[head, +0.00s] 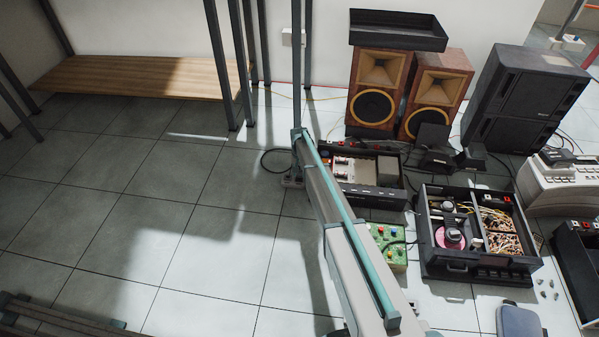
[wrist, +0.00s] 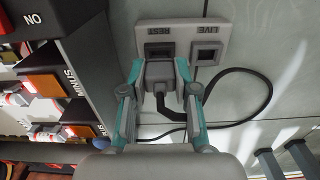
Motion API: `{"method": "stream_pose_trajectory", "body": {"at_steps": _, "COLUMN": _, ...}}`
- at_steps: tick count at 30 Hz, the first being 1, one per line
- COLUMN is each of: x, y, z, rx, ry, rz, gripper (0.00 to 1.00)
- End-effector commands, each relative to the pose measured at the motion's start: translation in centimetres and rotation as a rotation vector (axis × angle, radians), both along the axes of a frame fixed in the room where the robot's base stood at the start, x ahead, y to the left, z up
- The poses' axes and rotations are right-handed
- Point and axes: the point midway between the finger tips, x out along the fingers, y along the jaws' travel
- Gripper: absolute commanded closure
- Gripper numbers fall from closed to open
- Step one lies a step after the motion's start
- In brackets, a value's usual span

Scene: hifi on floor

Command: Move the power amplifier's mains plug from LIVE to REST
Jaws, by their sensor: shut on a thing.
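In the wrist view my gripper (wrist: 161,80) is shut on a dark grey mains plug (wrist: 159,76), one finger on each side. The plug is lined up with the REST socket (wrist: 160,49) on a pale outlet block (wrist: 183,36); I cannot tell how deeply it is seated. The LIVE socket (wrist: 206,54) beside it is empty. The labels appear upside down. A dark cable (wrist: 268,88) loops from the plug to the right and back. In the head view the open-topped power amplifier (head: 378,194) stands right of the outlet block (head: 291,182); my arm hides most of the gripper.
Wooden speakers (head: 377,92), a green box (head: 388,245) and another open unit (head: 478,235) stand to the right. The tiled floor at left is clear.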

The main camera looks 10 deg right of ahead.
Motion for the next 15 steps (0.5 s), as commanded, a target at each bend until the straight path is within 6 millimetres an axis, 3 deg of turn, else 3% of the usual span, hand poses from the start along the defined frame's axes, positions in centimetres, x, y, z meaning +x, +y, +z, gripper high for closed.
{"method": "stream_pose_trajectory", "body": {"at_steps": 15, "x": 0.02, "y": 0.0, "z": -0.55, "rx": 0.0, "ry": 0.0, "rz": 0.0, "gripper": 1.0}}
